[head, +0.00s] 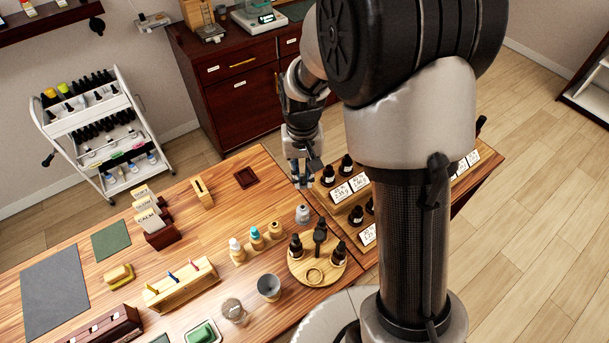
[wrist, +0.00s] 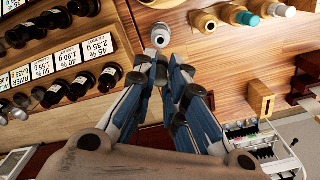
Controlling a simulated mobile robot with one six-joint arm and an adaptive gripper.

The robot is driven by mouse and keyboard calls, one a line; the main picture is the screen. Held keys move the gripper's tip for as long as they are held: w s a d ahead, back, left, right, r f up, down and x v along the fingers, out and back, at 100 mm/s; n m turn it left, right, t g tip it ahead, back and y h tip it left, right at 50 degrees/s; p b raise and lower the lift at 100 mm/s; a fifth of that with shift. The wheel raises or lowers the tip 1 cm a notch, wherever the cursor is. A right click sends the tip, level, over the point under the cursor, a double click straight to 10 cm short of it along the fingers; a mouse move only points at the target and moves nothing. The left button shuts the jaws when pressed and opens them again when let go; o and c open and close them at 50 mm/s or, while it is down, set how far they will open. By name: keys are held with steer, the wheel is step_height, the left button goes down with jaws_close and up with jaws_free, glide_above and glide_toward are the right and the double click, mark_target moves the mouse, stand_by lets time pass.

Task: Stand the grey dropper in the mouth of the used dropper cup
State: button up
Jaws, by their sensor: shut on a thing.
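My gripper (head: 301,181) is shut and points down over the table near its back edge. The grey dropper is mostly hidden between the fingers; in the wrist view the closed fingertips (wrist: 165,68) cover it and its tilt cannot be told. A small grey vessel with a narrow neck (head: 302,214) stands upright on the table just below the fingertips and looks like the used dropper cup. It also shows just beyond the fingertips in the wrist view (wrist: 161,33). Whether the dropper's tip touches it cannot be told.
A wooden holder (head: 275,230) without a bulb stands beside the white-bulb (head: 235,244) and blue-bulb (head: 256,233) droppers. A round wooden tray (head: 314,275) with dark bottles is in front. A wider grey cup (head: 268,287) stands nearer. Bottles and price cards (head: 350,188) fill the right.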

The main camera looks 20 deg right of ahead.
mark_target(303, 194)
steer(key=shift+a, duration=0.1)
steer(key=shift+f+b, duration=1.45)
steer(key=shift+f, duration=0.5)
steer(key=shift+f, duration=0.15)
steer(key=shift+f+b, duration=0.6)
steer(key=shift+f, duration=0.1)
steer(key=shift+f, duration=0.1)
steer(key=shift+f+b, duration=1.1)
steer(key=shift+f, duration=0.3)
